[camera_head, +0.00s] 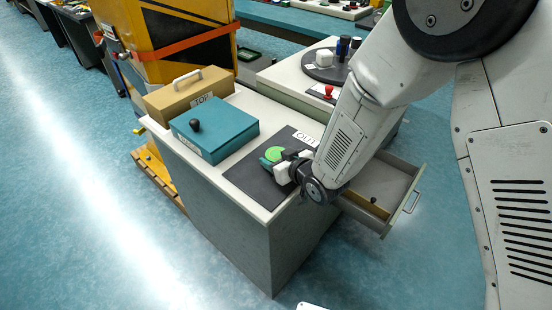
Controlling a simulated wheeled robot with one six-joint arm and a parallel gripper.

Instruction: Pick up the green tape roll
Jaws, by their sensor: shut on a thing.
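The green tape roll (274,154) is a small bright green ring at the dark mat (250,178) on the white counter top. My gripper (276,162) reaches in from the right, low over the mat, with its fingers at the roll. It is shut on the roll. The gripper and wrist hide the near right side of the roll. I cannot tell whether the roll touches the mat or is just above it.
A teal box (214,130) with a black knob and a tan case (188,95) with a handle stand left of the mat. An open drawer (385,190) sticks out at the right below the arm. Behind are a second counter (285,72) and a yellow cabinet (190,55).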

